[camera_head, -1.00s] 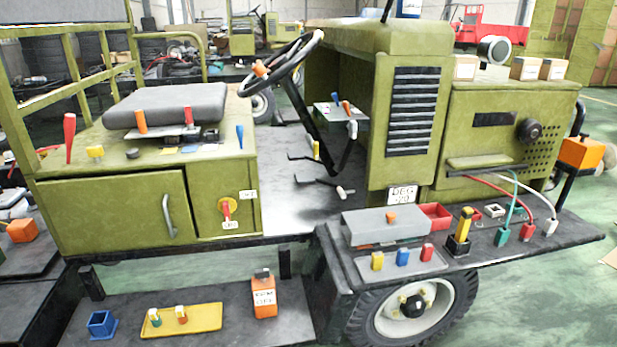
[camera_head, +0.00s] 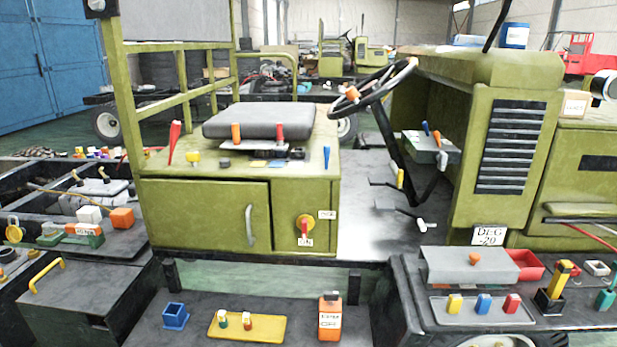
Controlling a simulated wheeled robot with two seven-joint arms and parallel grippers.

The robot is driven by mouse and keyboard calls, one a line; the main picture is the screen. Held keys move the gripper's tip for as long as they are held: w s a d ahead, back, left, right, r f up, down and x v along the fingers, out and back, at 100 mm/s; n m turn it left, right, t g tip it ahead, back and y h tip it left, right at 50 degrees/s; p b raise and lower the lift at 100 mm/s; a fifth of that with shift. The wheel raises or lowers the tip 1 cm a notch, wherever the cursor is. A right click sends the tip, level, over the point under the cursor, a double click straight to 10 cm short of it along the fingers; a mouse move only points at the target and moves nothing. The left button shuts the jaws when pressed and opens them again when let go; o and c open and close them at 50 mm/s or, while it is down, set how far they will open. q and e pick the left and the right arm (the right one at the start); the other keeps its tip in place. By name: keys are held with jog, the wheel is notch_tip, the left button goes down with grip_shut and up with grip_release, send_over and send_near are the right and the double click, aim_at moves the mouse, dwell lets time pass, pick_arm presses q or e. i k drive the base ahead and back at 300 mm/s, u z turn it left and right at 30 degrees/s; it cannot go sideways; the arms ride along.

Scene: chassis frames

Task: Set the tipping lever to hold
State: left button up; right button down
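Several levers show on the green vehicle, and I cannot tell which is the tipping lever. A tall red lever (camera_head: 174,142) stands at the left of the seat deck. An orange-topped lever (camera_head: 236,134) and a red-topped lever (camera_head: 280,133) stand upright on a plate in front of the black seat. A blue lever (camera_head: 326,157) stands at the deck's right corner. A red handle (camera_head: 304,230) on a yellow round plate points down on the front panel, between small white labels too small to read surely. Neither of my grippers is in view.
A steering wheel (camera_head: 372,88) rises at the centre. A grey box (camera_head: 471,265) sits on the right fender. A dark chassis with parts fills the left.

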aim_at(175, 126)
jog(key=u, duration=1.25)
jog(key=i, duration=1.25)
jog(key=z, duration=1.25)
